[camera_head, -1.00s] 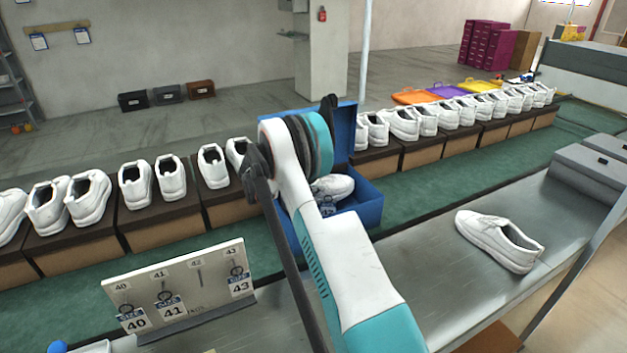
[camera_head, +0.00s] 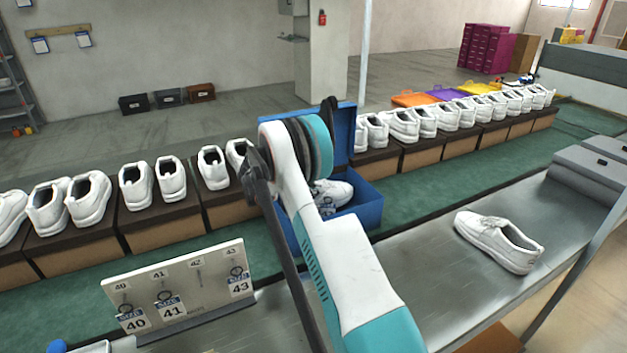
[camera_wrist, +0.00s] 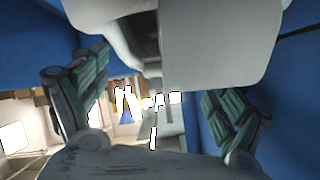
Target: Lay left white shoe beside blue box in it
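The blue box (camera_head: 368,205) stands open at the middle of the head view, its lid raised at the back. A white laced shoe (camera_head: 338,190) is inside it, partly hidden by my arm. Another white shoe (camera_head: 498,240) lies on the metal table to the right of the box. My gripper is hidden behind my arm in the head view. In the wrist view my gripper (camera_wrist: 157,78) has its two green-padded fingers spread wide apart, with blue walls on both sides. A large pale shape fills the top there; I cannot tell surely what it is.
Rows of white shoes on brown boxes (camera_head: 72,243) run along the green conveyor (camera_head: 440,188). A size-tag board (camera_head: 185,290) stands at the front left. Grey boxes (camera_head: 590,172) sit at the right end of the metal table (camera_head: 430,265). The table around the loose shoe is clear.

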